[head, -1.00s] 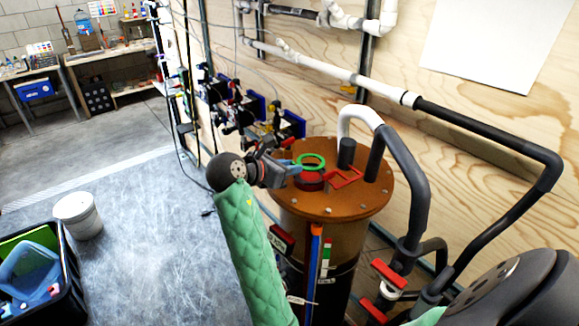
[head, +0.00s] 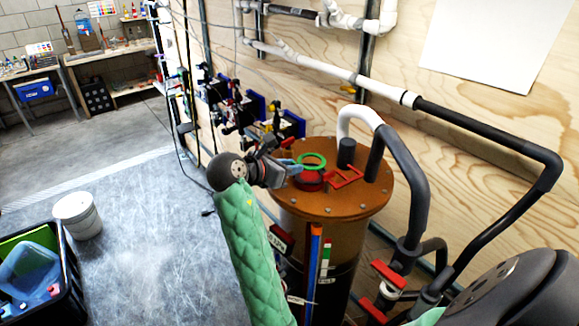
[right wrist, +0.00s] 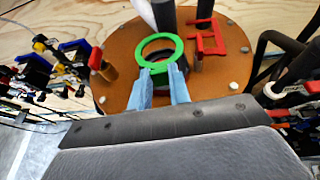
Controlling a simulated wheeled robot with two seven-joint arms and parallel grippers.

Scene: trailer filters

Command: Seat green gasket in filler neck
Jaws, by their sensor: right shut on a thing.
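The green gasket (head: 323,162) is a flat ring at the top of the brown drum lid, over the red filler neck (head: 311,183). My right gripper (head: 296,168) reaches in from the left and is shut on the gasket's near edge. In the right wrist view, the blue fingertips (right wrist: 162,73) hold the green gasket (right wrist: 142,50), with a dark opening showing through and below it. The gasket looks raised above the neck and slightly off its centre; the exact gap is hard to tell. My left gripper is not in view.
A red bracket (head: 347,177) stands on the brown lid (head: 350,202) right of the neck. Dark pipes (head: 408,180) rise from the lid's right side. Clamps (head: 240,108) hang on the wall behind. A white bucket (head: 78,215) and a black crate (head: 75,268) stand at left.

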